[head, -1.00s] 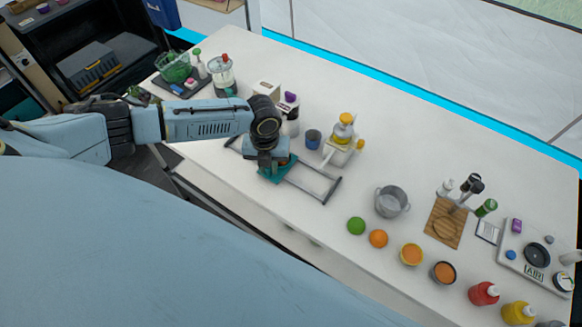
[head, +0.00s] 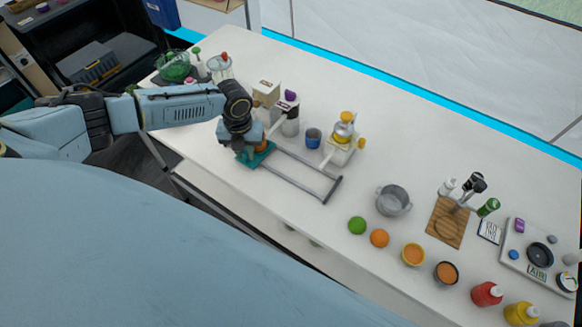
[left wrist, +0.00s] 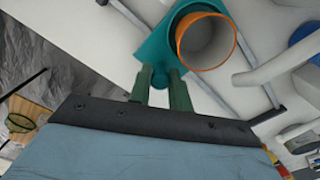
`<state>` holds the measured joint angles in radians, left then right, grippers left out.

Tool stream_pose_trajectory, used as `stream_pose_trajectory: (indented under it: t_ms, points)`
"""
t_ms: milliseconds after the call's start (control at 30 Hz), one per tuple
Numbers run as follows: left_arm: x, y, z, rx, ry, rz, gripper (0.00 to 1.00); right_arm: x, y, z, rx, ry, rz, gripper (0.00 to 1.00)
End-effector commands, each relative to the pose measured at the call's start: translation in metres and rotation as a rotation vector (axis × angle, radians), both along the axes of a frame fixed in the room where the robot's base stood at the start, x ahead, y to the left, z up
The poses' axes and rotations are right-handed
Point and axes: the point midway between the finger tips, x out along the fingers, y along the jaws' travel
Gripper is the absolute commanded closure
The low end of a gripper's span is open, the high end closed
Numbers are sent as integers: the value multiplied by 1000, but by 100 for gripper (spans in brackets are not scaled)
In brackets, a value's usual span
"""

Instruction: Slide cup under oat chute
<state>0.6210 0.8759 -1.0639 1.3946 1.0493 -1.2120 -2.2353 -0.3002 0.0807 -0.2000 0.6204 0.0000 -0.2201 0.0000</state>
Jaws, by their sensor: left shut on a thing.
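My left gripper (head: 238,148) is shut on the small knob of a teal sliding carriage (head: 262,159). In the left wrist view its fingers (left wrist: 162,88) pinch the knob below the carriage plate (left wrist: 152,52). An orange-rimmed cup (left wrist: 207,42) stands upright and open on the carriage; it looks empty. In the head view the gripper partly hides the cup (head: 262,144). The carriage sits at the left end of two grey rails (head: 300,180). Dispensers with a purple top (head: 290,97) and a yellow top (head: 344,130) stand behind the rails. I cannot tell which one holds oats.
The rails right of the carriage are clear.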

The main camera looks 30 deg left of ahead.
Motion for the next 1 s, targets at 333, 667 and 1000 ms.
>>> stream_pose_trajectory:
  t_ms: [333,667,1000]
  points:
    - [2,29,-2,2,2,3,93,0,0,-9,0,0,0,64]
    - [3,49,-1,1,2,0,93,0,0,-15,0,0,0,64]
    - [3,50,-1,1,3,0,93,0,0,-14,0,0,0,64]
